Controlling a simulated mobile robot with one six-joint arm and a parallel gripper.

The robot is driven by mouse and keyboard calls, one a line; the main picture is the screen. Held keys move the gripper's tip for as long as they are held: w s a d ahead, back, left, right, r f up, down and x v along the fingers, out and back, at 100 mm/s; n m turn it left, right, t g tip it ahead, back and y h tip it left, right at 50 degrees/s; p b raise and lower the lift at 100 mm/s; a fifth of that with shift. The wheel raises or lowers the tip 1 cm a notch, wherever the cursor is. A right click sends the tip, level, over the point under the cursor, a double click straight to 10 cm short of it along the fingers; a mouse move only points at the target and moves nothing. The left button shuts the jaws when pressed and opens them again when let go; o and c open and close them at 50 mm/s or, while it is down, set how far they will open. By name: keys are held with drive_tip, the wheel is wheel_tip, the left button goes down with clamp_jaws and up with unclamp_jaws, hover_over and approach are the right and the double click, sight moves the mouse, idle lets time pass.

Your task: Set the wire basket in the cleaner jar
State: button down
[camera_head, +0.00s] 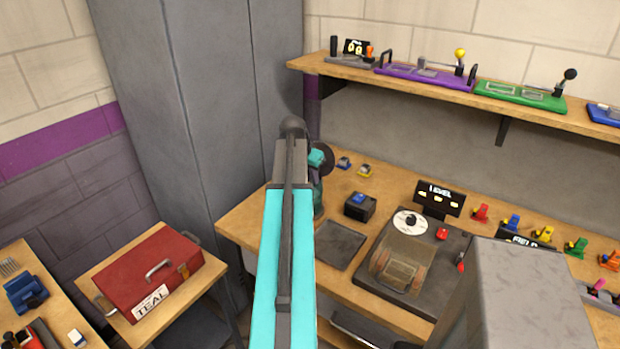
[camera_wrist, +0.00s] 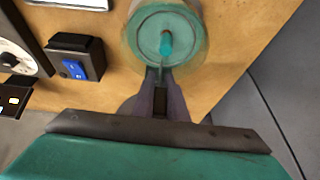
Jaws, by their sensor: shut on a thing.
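The cleaner jar (camera_wrist: 190,62) stands on the wooden bench top in the wrist view, seen from above with a round teal top and a small teal post at its middle. In the head view a greenish strip of the jar (camera_head: 319,198) shows beside my arm. My gripper (camera_wrist: 160,90) is at the jar's near side, its dark fingers shut on a thin grey piece that reaches toward the jar's rim. I take this piece for part of the wire basket (camera_wrist: 159,73); the rest of the basket cannot be made out. My arm hides the fingertips in the head view.
Left of the jar in the wrist view is a black box with a blue switch (camera_wrist: 74,68). The bench also holds a dark square mat (camera_head: 340,245) and a machine with a white disc (camera_head: 411,222). A grey cabinet (camera_head: 200,100) stands behind my arm.

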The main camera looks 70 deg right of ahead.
drive_tip(key=shift+s+a+f, duration=0.1)
drive_tip(key=shift+a+f, duration=0.1)
drive_tip(key=shift+f, duration=0.3)
drive_tip(key=shift+s+a+f, duration=0.1)
drive_tip(key=shift+a+f, duration=0.1)
drive_tip(key=shift+f, duration=0.3)
drive_tip(key=c, duration=1.8)
unclamp_jaws()
drive_tip(key=shift+r, duration=0.15)
drive_tip(key=shift+o, duration=0.6)
drive_tip(key=shift+w+a+r+b, duration=0.15)
drive_tip(key=shift+r+b, duration=0.15)
drive_tip(key=shift+r, duration=0.1)
drive_tip(key=d+b+v, duration=0.1)
drive_tip(key=b+v, duration=0.1)
drive_tip(key=v, duration=1.2)
drive_tip(key=shift+r, duration=0.3)
drive_tip(key=shift+r, duration=0.1)
